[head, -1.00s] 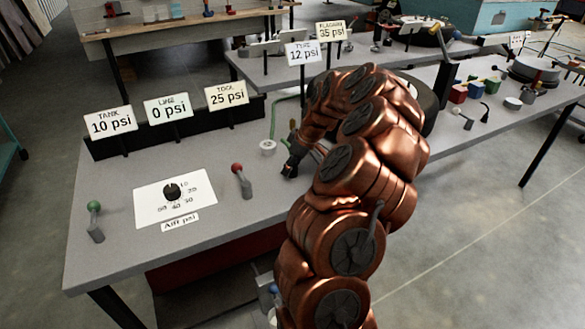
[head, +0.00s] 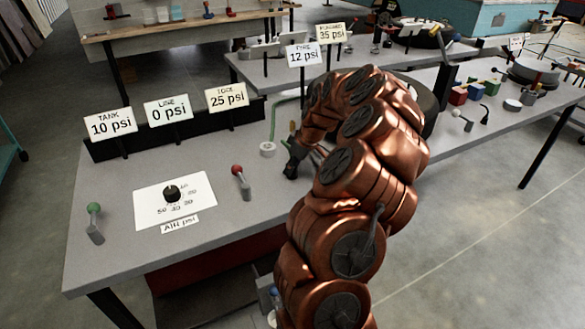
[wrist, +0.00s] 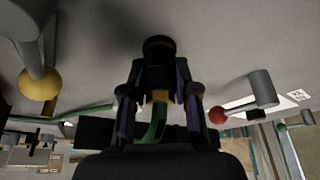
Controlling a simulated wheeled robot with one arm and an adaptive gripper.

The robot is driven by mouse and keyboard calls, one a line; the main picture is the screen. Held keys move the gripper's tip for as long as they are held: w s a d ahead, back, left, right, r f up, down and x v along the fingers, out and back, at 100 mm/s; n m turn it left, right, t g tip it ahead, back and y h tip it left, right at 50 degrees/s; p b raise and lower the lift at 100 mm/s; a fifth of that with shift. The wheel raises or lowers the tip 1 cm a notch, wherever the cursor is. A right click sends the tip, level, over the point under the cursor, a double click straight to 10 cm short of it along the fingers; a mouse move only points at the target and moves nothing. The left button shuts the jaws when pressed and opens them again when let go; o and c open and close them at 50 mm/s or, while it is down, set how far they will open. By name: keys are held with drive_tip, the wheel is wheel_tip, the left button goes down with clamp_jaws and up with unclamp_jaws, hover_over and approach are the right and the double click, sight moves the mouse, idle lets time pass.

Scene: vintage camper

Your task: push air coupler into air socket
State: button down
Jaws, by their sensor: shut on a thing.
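The air coupler (wrist: 158,60) shows in the wrist view as a dark, rounded body with a yellow band, and a green hose (wrist: 156,124) trails from it. My gripper (wrist: 158,92) is shut on the coupler, one finger on each side. In the head view my gripper (head: 293,165) is low over the grey bench, right of the red-knobbed lever, and the coupler is too small to make out. I cannot identify the air socket for certain in either view, nor tell whether the coupler touches it.
A red-knobbed lever (head: 241,182), a dial card (head: 147,207) and a green-knobbed lever (head: 95,222) stand on the bench. A small white ring (head: 267,148) lies left of my gripper. A yellow-knobbed lever (wrist: 40,83) is close by. Pressure signs (head: 168,109) line the back.

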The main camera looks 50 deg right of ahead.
drive_tip(key=shift+r+b, duration=0.45)
drive_tip(key=shift+r, duration=1.2)
drive_tip(key=s+a+b, duration=0.1)
drive_tip(key=s+a, duration=0.3)
drive_tip(key=s, duration=0.2)
drive_tip(key=s+a+r+b, duration=0.1)
drive_tip(key=s+a+b, duration=0.1)
drive_tip(key=s+a, duration=0.2)
drive_tip(key=s, duration=0.3)
drive_tip(key=shift+s+a+r, duration=0.2)
drive_tip(key=shift+a+r, duration=0.05)
drive_tip(key=shift+a, duration=0.15)
drive_tip(key=shift+w, duration=0.15)
